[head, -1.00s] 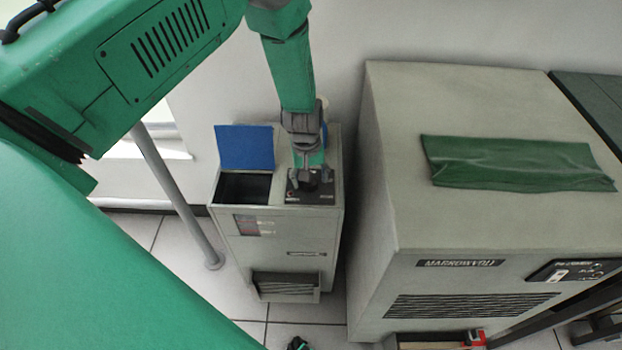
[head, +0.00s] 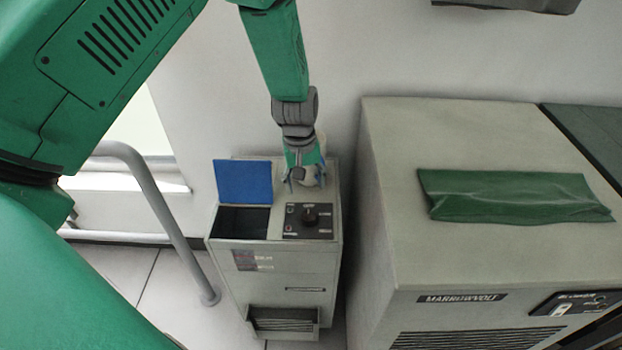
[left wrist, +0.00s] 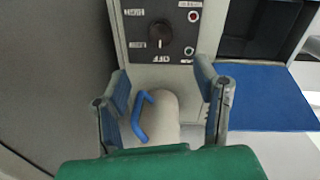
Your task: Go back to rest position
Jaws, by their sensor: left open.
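My left gripper (head: 304,178) is open over the back of the top of a narrow grey cabinet (head: 290,252). In the left wrist view its two blue-padded fingers (left wrist: 163,90) are spread apart. Just in front of it is a black panel with a round knob (head: 310,215); the knob also shows in the left wrist view (left wrist: 159,32), apart from the fingers. A pale rounded object with a blue handle (left wrist: 158,115) shows between and below the fingers, and I cannot tell whether they touch it. My right gripper is out of view.
A blue flap (head: 244,181) stands open behind a dark bin opening (head: 243,221). A large grey machine (head: 450,255) with a green cloth (head: 515,196) stands to the right. A grey rail (head: 172,210) is at left.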

